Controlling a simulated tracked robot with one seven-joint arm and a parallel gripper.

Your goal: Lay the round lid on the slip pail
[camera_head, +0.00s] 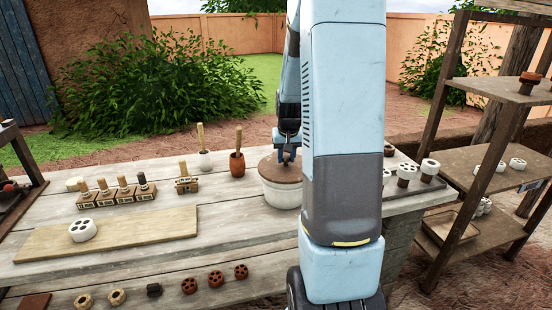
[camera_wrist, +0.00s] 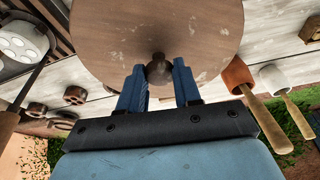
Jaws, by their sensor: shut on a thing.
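The slip pail (camera_head: 283,194) is a white tub near the middle of the plank table, partly hidden behind my arm. The round brown lid (camera_head: 270,170) lies level over the pail's mouth and looks lined up with its rim. I cannot tell for sure whether it rests fully on it. My gripper (camera_head: 286,158) points down at the lid's middle. In the wrist view the lid (camera_wrist: 110,30) fills the upper middle, and my fingers (camera_wrist: 159,78) are shut on its dark round knob (camera_wrist: 158,67). The pail is hidden under the lid there.
Left of the pail stand a terracotta pot (camera_head: 237,164) and a white pot (camera_head: 205,160), each with a wooden handle. A board (camera_head: 140,229) bears a white holed piece (camera_head: 83,230). Several small clay pieces line the front edge. A wooden shelf (camera_head: 490,170) stands at right.

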